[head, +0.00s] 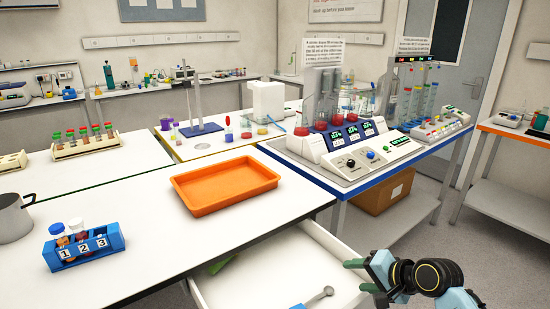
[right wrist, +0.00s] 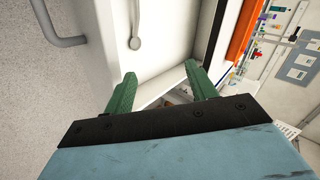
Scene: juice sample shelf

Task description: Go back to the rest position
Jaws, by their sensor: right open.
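My right gripper (head: 358,276) is at the lower right of the head view, beside the right side of the open white drawer (head: 345,262). Its two green fingers are apart with nothing between them in the right wrist view (right wrist: 160,95). The drawer's inside fills the space beyond the fingers there. My left gripper does not show in the head view.
A spoon-like tool (head: 312,298) and a green item (head: 222,263) lie in the open drawer. On the white table above are an empty orange tray (head: 225,205), a blue numbered rack (head: 85,262) and a metal pot (head: 14,232). Grey floor is clear at right.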

